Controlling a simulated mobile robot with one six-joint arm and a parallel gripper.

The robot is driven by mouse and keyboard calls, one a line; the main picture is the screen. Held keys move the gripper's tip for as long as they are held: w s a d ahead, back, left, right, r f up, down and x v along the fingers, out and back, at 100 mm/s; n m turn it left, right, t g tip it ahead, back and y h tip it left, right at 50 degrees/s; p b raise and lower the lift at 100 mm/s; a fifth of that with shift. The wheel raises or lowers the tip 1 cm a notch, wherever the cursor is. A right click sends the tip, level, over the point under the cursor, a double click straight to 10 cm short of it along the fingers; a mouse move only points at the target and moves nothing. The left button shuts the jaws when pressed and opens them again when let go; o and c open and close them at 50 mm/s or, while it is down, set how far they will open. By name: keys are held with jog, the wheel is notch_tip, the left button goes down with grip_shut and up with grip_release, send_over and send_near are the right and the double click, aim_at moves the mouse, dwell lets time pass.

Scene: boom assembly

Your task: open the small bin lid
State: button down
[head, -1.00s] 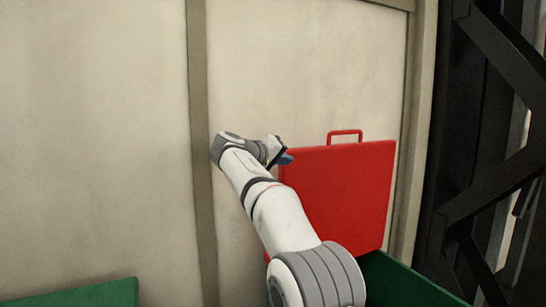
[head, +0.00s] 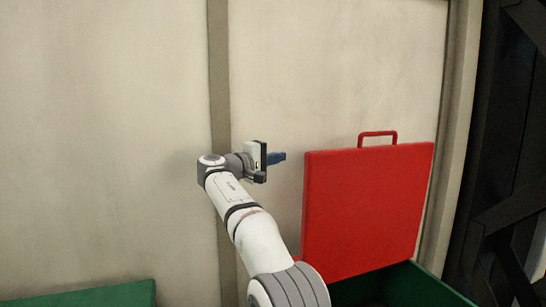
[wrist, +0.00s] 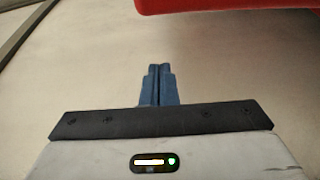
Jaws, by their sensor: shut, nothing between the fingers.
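The red bin lid (head: 367,210) stands raised, nearly upright, at the back of a green bin (head: 400,287) in the head view. Its red loop handle (head: 378,134) is on the top edge. My gripper (head: 281,157) is left of the lid, near its upper left edge, with a visible gap between them. In the wrist view the blue fingers (wrist: 158,72) are together and empty. The lid's red edge (wrist: 225,5) shows at the top of that view, apart from the fingers.
A pale wall panel (head: 330,70) with a vertical grey strip (head: 219,90) is behind my arm. Another green surface (head: 90,295) is at the lower left. Dark metal framework (head: 505,200) stands at the right. The space left of my arm is open.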

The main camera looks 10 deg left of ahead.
jog(key=p+x, duration=0.2)
jog(key=x, duration=0.4)
jog(key=shift+s+d+f+b, duration=0.1)
jog(key=shift+s+d+b, duration=0.2)
jog(key=shift+s, duration=0.35)
jog(key=shift+s+d+r+b, duration=0.1)
jog(key=shift+s+d+b, duration=0.25)
jog(key=shift+s, duration=0.25)
jog(key=shift+s+d+f+b, duration=0.1)
jog(key=shift+s+d+b, duration=0.2)
jog(key=shift+s, duration=0.35)
